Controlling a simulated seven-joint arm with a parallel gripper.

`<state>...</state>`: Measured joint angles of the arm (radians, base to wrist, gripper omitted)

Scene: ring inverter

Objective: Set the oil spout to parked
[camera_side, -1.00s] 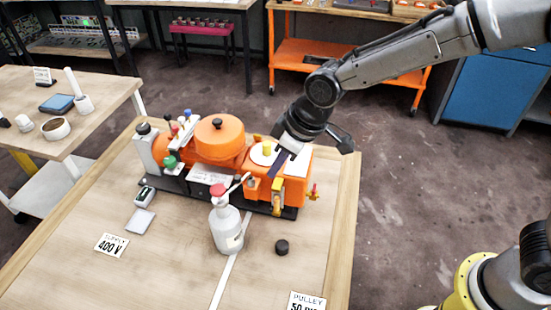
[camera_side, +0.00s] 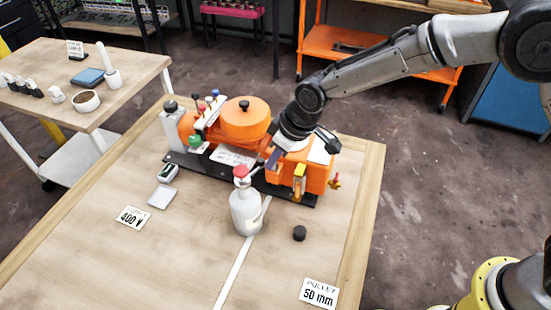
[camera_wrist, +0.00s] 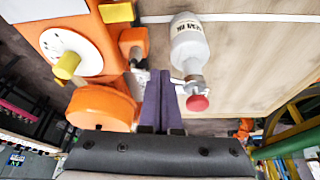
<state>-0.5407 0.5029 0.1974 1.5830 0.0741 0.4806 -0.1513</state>
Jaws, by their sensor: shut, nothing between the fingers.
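The oil bottle (camera_side: 246,212) is grey-white with a red cap (camera_side: 241,170) and stands upright on the bench in front of the orange machine. It also shows in the wrist view (camera_wrist: 190,48). A thin spout (camera_side: 257,168) leaves the neck toward the machine side. My gripper (camera_side: 269,160) is shut and empty, close to the spout at the bottle's upper right. In the wrist view its purple fingers (camera_wrist: 158,78) are beside the bottle neck and hide part of the spout. I cannot tell whether they touch it.
The orange machine (camera_side: 245,118) on its black base stands just behind. A black puck (camera_side: 299,233) lies right of the bottle. A 400 V card (camera_side: 132,217) and a 50 mm pulley card (camera_side: 319,293) lie on the bench. The front of the bench has free room.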

